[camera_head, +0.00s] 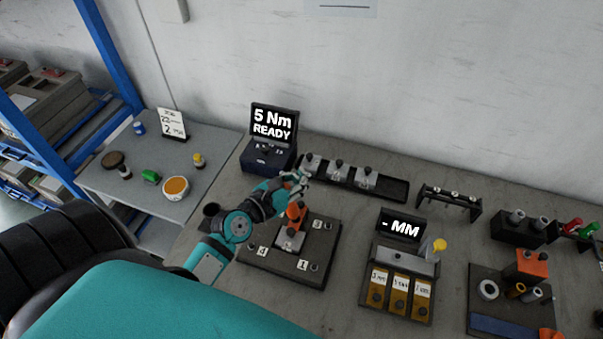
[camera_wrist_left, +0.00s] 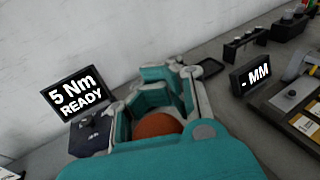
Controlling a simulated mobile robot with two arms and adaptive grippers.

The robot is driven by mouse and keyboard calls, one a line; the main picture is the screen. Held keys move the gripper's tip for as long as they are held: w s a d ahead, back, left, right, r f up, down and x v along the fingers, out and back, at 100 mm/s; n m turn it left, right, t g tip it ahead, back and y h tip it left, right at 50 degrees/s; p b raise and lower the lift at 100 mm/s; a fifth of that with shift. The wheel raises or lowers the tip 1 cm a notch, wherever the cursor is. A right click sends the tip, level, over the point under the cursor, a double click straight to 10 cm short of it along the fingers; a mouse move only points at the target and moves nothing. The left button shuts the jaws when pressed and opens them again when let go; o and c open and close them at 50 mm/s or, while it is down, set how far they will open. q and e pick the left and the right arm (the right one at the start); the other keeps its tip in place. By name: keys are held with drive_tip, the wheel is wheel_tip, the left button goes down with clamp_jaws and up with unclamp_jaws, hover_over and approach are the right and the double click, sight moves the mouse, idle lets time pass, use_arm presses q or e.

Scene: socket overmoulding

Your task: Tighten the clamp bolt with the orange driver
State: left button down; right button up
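The orange driver (camera_head: 296,211) stands roughly upright over the metal clamp block (camera_head: 289,240) in the middle of the dark fixture plate (camera_head: 305,273). My left gripper (camera_head: 294,180) comes in from the left at the driver's handle. In the left wrist view its teal and grey fingers (camera_wrist_left: 182,72) wrap around the round orange handle top (camera_wrist_left: 157,125), and they look closed on it. The driver's tip and the clamp bolt are hidden. A small screen (camera_head: 273,122) behind the fixture reads "5 Nm READY". My right gripper is not in view.
A black tray with metal parts (camera_head: 385,186) lies behind the fixture. A gauge box (camera_head: 405,262) reading "- MM" stands to its right. Further right are a small rack (camera_head: 448,200) and a dark board with an orange-topped part (camera_head: 532,264). A grey side table (camera_head: 120,190) is at left.

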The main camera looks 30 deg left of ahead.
use_arm(q)
drive_tip(key=shift+r+g+p, duration=0.1)
drive_tip(key=shift+g+p, duration=0.2)
drive_tip(key=shift+p, duration=0.65)
drive_tip(key=shift+g, duration=0.5)
